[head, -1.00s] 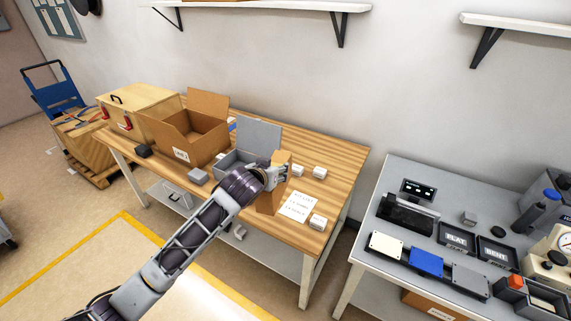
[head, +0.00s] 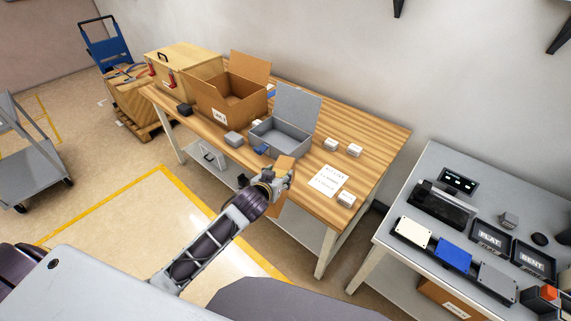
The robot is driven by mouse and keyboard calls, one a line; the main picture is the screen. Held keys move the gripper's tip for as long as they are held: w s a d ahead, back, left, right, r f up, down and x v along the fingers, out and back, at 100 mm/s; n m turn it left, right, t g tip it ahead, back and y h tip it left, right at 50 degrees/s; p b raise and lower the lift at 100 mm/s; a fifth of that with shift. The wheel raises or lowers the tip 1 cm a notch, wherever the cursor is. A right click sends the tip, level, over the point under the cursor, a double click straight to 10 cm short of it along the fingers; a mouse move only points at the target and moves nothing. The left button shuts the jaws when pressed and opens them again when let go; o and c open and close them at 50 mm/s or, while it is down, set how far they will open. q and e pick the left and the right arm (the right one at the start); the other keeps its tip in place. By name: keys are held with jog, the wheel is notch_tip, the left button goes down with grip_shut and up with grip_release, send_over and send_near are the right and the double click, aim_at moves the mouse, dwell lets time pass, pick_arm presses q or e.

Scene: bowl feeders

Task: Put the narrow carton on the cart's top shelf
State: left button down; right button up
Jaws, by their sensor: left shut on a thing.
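The narrow carton (head: 286,165) is a tan cardboard box, partly hidden behind my left gripper (head: 283,180). My left gripper is shut on it and holds it at the front edge of the wooden table, in front of the open grey metal box. I cannot tell whether the carton touches the table. A grey cart (head: 32,165) stands on the floor at the far left, cut off by the picture edge. Its upper shelf surface shows only in part. My right gripper is not in view.
The wooden table (head: 375,135) bears an open cardboard box (head: 228,108), a grey metal box (head: 278,143), a wooden case (head: 184,65) and small white boxes. A grey bench (head: 430,165) stands at right. Yellow-lined floor (head: 130,220) between table and cart is clear.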

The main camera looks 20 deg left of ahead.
aim_at(265, 212)
pick_arm(q)
jog(key=s+f, duration=0.2)
jog(key=f, duration=0.1)
jog(key=s+a+f, duration=0.1)
jog(key=s+f, duration=0.5)
jog(key=shift+s+a+f, duration=0.15)
jog(key=shift+s+a, duration=0.05)
jog(key=shift+a, duration=0.05)
jog(key=shift+a, duration=0.1)
